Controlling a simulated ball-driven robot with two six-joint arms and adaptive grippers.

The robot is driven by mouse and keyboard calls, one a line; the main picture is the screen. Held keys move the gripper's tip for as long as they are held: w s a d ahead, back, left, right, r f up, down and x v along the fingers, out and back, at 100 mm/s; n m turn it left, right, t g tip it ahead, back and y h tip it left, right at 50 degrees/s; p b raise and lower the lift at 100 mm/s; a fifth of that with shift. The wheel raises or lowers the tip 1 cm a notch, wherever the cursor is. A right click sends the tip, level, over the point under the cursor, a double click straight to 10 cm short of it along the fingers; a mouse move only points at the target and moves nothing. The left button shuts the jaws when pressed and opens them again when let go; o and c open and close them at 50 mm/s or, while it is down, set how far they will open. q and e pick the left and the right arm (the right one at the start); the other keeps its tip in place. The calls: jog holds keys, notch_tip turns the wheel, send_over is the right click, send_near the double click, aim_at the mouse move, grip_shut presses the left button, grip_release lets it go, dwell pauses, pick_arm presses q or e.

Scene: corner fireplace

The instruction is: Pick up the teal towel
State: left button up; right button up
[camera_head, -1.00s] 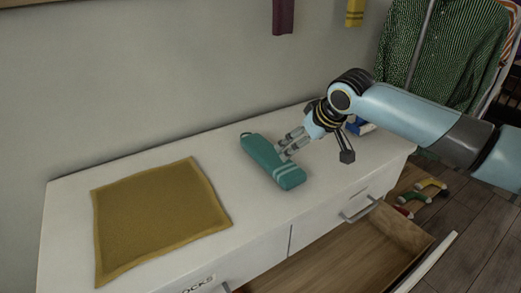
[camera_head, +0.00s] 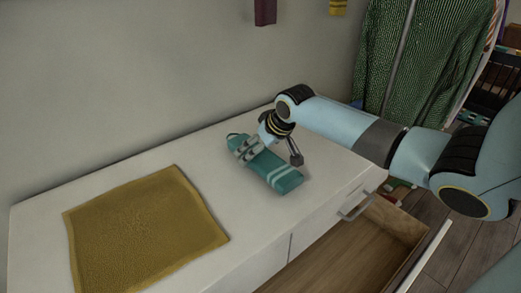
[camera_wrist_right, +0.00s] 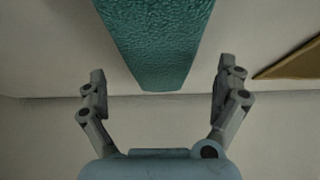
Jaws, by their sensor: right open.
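The teal towel (camera_head: 272,169) lies folded into a long bundle on the white cabinet top, with pale stripes near its front end and a small loop at its back end. In the right wrist view the towel (camera_wrist_right: 152,45) comes down from the top between the two spread fingers. My right gripper (camera_head: 248,149) is over the back part of the towel and hides some of it. In the wrist view the right gripper (camera_wrist_right: 160,85) is open, with a gap between each finger and the towel. My left gripper is not in view.
A mustard cloth (camera_head: 145,228) lies flat on the cabinet top (camera_head: 185,158) to the left. An open drawer (camera_head: 350,245) sticks out at the front right. The wall is close behind. Green striped clothing (camera_head: 415,65) hangs at the right.

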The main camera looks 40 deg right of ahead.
jog(key=x, duration=0.3)
jog(key=c, duration=1.4)
